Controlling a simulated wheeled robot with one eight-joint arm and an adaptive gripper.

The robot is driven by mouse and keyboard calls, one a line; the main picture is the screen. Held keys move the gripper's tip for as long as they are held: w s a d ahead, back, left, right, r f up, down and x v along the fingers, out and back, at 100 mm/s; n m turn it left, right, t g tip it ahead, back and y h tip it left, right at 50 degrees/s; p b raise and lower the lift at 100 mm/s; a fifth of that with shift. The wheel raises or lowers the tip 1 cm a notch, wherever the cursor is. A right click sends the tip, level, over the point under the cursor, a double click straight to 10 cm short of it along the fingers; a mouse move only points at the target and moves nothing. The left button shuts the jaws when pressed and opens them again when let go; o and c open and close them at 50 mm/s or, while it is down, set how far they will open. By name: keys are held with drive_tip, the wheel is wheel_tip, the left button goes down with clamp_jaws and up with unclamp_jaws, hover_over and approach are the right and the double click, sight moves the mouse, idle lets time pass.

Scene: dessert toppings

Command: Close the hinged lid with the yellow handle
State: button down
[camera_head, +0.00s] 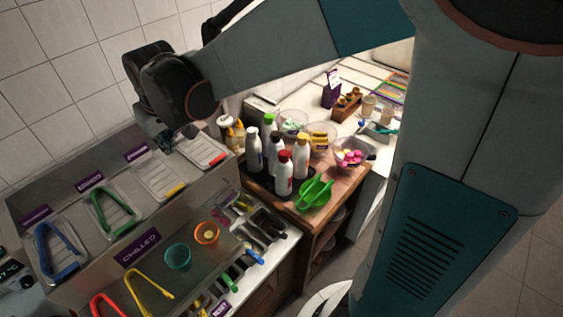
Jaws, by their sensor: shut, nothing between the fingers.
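The pale, clear-looking lid with the yellow handle (160,178) is at the sloped top of the steel counter unit, left of centre; its yellow handle (176,191) is on its lower right edge. I cannot tell the lid's exact angle. My gripper (178,136) is shut and empty, small and dark at the end of my arm. It appears above and behind the yellow-handled lid, near the upper end of the red-handled lid (203,149). I cannot tell whether it touches either lid.
Green tongs (112,212) and blue tongs (58,245) lie on lids to the left. A teal cup (178,256) and an orange cup (207,232) stand on the front ledge. Several bottles (283,170) crowd the wooden stand to the right. A tiled wall is behind.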

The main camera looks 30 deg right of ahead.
drive_tip(key=s+d+f+m+t+b, duration=0.1)
drive_tip(key=s+d+f+b, duration=0.3)
drive_tip(key=s+f+b, duration=0.3)
drive_tip(key=s+d+f+m+b, duration=0.1)
drive_tip(key=s+d+f+b, duration=0.3)
drive_tip(key=f+b, duration=1)
drive_tip(key=s+d+f+t+h+b, duration=0.1)
drive_tip(key=s+d+f+b, duration=0.4)
drive_tip(key=s+f+b, duration=0.6)
drive_tip(key=shift+f+m+t+b, duration=0.3)
drive_tip(key=shift+m+b, duration=0.1)
drive_tip(key=shift+b, duration=1.2)
drive_tip(key=shift+d, duration=0.1)
